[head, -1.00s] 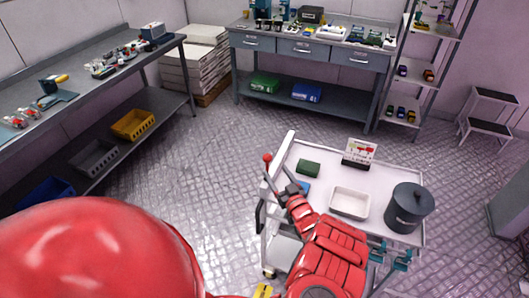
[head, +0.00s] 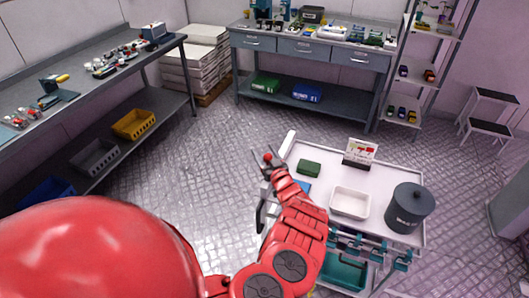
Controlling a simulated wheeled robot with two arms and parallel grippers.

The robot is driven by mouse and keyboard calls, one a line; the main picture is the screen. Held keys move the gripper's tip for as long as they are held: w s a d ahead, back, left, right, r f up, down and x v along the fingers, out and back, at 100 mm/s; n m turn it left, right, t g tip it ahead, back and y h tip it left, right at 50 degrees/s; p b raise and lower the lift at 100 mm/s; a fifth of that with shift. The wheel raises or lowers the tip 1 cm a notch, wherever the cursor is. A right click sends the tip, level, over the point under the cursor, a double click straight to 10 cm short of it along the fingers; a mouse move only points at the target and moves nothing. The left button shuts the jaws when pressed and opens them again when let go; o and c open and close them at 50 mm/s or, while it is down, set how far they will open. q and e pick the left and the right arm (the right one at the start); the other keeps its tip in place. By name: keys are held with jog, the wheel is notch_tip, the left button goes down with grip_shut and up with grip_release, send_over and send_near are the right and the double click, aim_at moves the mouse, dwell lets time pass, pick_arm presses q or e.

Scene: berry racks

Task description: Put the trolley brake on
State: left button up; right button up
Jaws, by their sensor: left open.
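The white trolley (head: 330,165) stands right of centre in the head view. A brake lever with a red knob (head: 268,157) rises at its left rear corner. My left gripper (head: 265,160) is open, with its dark fingers at the red knob, one seeming to lie on each side. I cannot tell whether they touch it. The lever's shaft is mostly hidden behind my gripper and red arm. My right gripper is not in view.
On the trolley top are a green block (head: 309,168), a white tray (head: 350,202), a small sign (head: 360,151) and a dark lidded pot (head: 409,207). A workbench (head: 312,45) stands behind, another (head: 90,75) at left. The floor between is clear.

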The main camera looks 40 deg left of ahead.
pick_arm(q)
grip_shut()
dwell(0.4)
dwell(1.0)
